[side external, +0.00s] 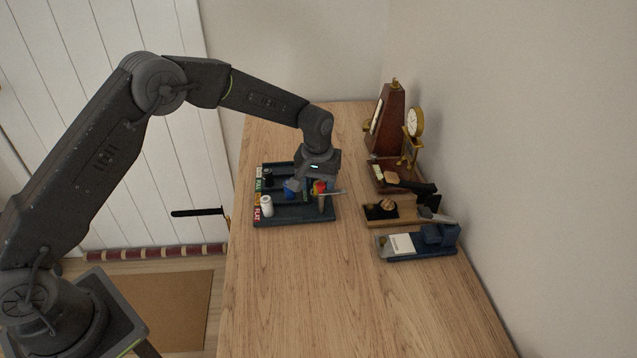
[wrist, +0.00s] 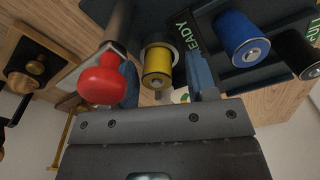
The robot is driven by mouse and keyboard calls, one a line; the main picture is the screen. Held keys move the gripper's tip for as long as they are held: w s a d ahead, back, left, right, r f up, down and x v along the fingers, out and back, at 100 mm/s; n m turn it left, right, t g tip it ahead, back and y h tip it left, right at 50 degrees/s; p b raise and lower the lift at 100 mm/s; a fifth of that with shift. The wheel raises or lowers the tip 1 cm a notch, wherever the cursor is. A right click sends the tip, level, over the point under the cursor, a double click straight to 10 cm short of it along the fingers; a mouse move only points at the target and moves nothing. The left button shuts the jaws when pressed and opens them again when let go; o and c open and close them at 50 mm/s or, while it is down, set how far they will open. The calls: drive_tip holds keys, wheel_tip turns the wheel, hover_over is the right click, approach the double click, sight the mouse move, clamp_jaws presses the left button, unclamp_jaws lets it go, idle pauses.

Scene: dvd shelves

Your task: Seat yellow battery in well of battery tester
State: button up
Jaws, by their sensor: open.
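The yellow battery (wrist: 157,72) stands between my gripper's two fingers (wrist: 164,66) in the wrist view, its metal end toward the camera. The fingers are open, with a gap beside the battery. Its far end is inside or against a pale ring (wrist: 152,42) next to the "READY" lettering; I cannot tell how deep it sits. The dark blue tester tray (side external: 295,217) is under my gripper in the side view. A red knob (wrist: 102,80) stands just left of the left finger; it also shows in the side view (side external: 319,186).
A blue battery (wrist: 240,40) and a black battery (wrist: 299,55) stand to the right in the wrist view. A white cylinder (side external: 266,206) stands at the tray's front left. A metronome (side external: 386,120), clock (side external: 412,130) and other items line the wall. The table's front is clear.

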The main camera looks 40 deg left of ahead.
drive_tip(key=shift+r, duration=0.15)
drive_tip(key=s+r, duration=0.3)
drive_tip(key=r, duration=0.6)
drive_tip(key=s+r, duration=0.2)
drive_tip(key=r, duration=0.7)
drive_tip(key=s+a+r+m+t, duration=0.2)
drive_tip(key=s+r, duration=0.4)
drive_tip(key=s, duration=0.4)
drive_tip(key=s+f+m+t, duration=0.2)
drive_tip(key=s, duration=1.7)
drive_tip(key=shift+s+a+m+t, duration=0.3)
drive_tip(key=shift+s+t, duration=0.05)
drive_tip(key=shift+t, duration=0.05)
